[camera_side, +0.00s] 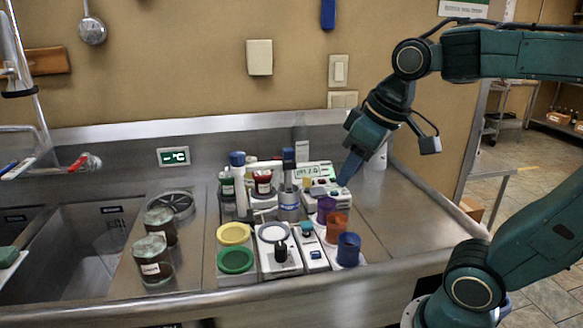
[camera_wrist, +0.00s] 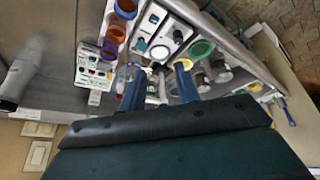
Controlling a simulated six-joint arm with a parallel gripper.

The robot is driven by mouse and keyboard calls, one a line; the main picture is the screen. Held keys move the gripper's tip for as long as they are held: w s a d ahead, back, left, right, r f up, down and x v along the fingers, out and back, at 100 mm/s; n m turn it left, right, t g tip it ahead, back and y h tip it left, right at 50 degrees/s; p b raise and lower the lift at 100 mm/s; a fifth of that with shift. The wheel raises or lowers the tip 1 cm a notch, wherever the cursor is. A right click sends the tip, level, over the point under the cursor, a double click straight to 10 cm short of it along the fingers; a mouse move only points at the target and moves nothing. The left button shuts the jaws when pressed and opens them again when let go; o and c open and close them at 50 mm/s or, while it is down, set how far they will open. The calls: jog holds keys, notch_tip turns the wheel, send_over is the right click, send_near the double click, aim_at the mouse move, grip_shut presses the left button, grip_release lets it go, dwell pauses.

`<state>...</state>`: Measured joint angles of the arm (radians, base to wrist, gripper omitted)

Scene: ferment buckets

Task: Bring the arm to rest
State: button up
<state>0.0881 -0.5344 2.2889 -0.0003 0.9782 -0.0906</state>
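My teal gripper (camera_side: 349,166) hangs in the air at the right of the work area, above and beside a white device with a lit display (camera_side: 314,171). Its blue fingers point down and to the left. In the wrist view my gripper (camera_wrist: 158,82) shows two blue fingers apart, with nothing held between them. A purple cup (camera_side: 326,209), an orange cup (camera_side: 337,227) and a blue cup (camera_side: 348,249) stand in a row below the gripper, clear of it. The orange cup also shows in the wrist view (camera_wrist: 116,33).
A yellow lid (camera_side: 233,234) and a green lid (camera_side: 235,260) lie left of a white device (camera_side: 280,262). A blue-topped bottle (camera_side: 239,183) stands behind. Two dark jars (camera_side: 152,259) stand by the sink (camera_side: 80,250). The steel counter (camera_side: 385,215) is bare at the right.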

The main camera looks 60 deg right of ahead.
jog(key=s+a+f+t, duration=0.1)
jog(key=s+a+f, duration=0.1)
jog(key=s, duration=0.3)
jog(key=shift+f, duration=0.7)
jog(key=shift+c, duration=0.2)
